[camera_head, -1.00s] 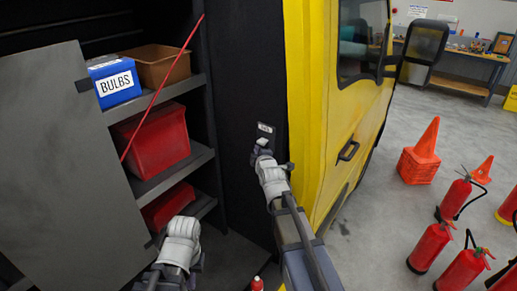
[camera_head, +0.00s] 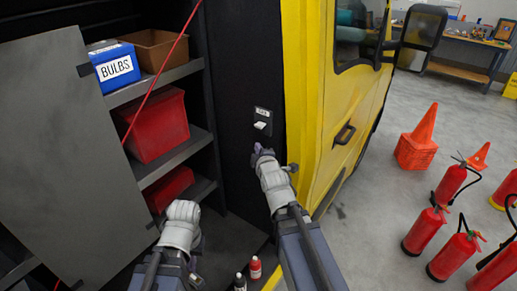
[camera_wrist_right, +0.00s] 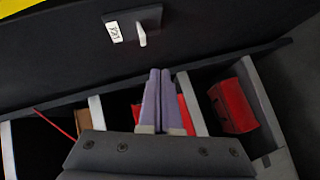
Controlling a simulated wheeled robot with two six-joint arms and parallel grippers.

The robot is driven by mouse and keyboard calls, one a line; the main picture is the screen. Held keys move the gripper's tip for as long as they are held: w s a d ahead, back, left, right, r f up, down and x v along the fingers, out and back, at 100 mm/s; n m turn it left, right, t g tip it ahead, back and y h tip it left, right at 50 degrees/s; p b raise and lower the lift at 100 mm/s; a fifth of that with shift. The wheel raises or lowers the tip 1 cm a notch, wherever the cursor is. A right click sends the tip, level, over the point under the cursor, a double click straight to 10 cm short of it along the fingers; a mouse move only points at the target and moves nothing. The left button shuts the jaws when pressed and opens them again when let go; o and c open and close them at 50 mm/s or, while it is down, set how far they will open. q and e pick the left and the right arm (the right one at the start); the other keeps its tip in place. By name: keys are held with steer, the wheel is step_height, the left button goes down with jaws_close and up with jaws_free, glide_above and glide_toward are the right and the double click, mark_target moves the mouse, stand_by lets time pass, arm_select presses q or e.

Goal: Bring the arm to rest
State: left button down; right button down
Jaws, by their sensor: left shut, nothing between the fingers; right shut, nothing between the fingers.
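My right gripper (camera_head: 257,152) is just below a small black switch plate (camera_head: 263,115) with a white lever (camera_head: 260,125) on the dark panel beside the yellow vehicle. The gripper stands apart from the lever. In the right wrist view its purple fingers (camera_wrist_right: 164,98) are shut together and empty, and the labelled plate (camera_wrist_right: 121,27) with the white lever (camera_wrist_right: 141,34) lies beyond them. My left gripper (camera_head: 183,210) is at the lower left, in front of the shelves; its fingertips are mostly hidden by its own wrist, and nothing shows in it.
Shelves hold a blue BULBS box (camera_head: 114,64), a brown bin (camera_head: 152,48) and red bins (camera_head: 158,126). Two small bottles (camera_head: 255,267) stand at the bottom. Orange cones (camera_head: 418,140) and several red extinguishers (camera_head: 425,229) stand on the floor right of the yellow vehicle (camera_head: 345,110).

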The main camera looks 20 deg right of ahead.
steer(key=s+a+f+m+g+y+b, duration=0.1)
steer(key=s+a+f+m+g+b, duration=0.3)
steer(key=f, duration=0.6)
steer(key=s+a+f+m+g+b, duration=0.1)
steer(key=s+a+f+g+b, duration=0.45)
steer(key=f, duration=0.55)
steer(key=s+a+f+m+g+b, duration=0.2)
steer(key=s+a+f+g, duration=0.1)
steer(key=s, duration=0.5)
steer(key=s+a+f+m+g+b, duration=0.2)
steer(key=s+a+f+m+g, duration=0.1)
steer(key=s+f, duration=0.3)
steer(key=shift+s+h, duration=0.4)
steer(key=shift+s, duration=0.65)
